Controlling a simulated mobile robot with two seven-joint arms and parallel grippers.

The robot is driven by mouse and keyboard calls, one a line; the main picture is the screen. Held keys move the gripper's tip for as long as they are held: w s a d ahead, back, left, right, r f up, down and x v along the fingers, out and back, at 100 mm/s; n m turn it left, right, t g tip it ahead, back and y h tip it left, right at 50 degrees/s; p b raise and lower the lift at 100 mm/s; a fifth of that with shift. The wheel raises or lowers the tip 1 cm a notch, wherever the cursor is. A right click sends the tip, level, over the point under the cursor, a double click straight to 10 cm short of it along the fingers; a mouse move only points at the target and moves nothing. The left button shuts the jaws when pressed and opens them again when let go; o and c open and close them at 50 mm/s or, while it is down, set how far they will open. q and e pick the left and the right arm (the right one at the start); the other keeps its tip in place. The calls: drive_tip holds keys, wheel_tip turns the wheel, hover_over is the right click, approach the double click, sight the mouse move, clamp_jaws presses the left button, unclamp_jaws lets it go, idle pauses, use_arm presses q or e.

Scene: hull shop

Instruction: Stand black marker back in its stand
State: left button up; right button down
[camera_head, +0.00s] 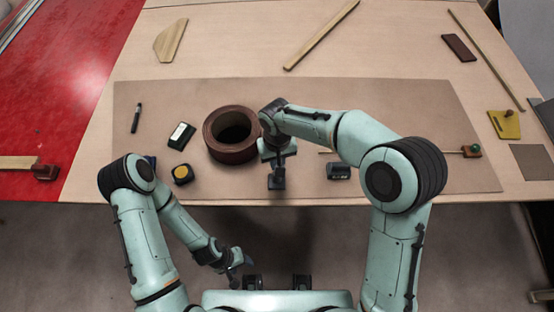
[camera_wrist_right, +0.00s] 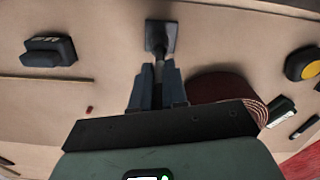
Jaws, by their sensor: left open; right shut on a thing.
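My right gripper (camera_head: 278,157) is shut on the black marker (camera_wrist_right: 159,72), a thin dark shaft held upright. Its lower end meets a small square black stand (camera_head: 276,183) near the mat's front edge; the stand also shows in the right wrist view (camera_wrist_right: 161,37). I cannot tell whether the marker is seated in it or only just above it. My left gripper (camera_head: 241,271) is open and empty, low in front of the table edge. A separate black pen (camera_head: 136,117) lies on the mat at the left.
A brown ring-shaped roll (camera_head: 232,154) stands close left of my right gripper. A white-labelled dark block (camera_head: 181,135) and yellow-topped pot (camera_head: 182,174) are further left. A black block (camera_head: 339,171) and thin rod (camera_head: 430,153) lie right. The mat's (camera_head: 390,105) back is clear.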

drive_tip(key=shift+f+b, duration=0.35)
drive_tip(key=shift+f, duration=0.3)
idle(1.1)
drive_tip(key=c, duration=1.1)
unclamp_jaws()
wheel_tip(320, 180, up, 14)
drive_tip(key=shift+f+p, duration=0.25)
drive_tip(key=shift+p, duration=0.4)
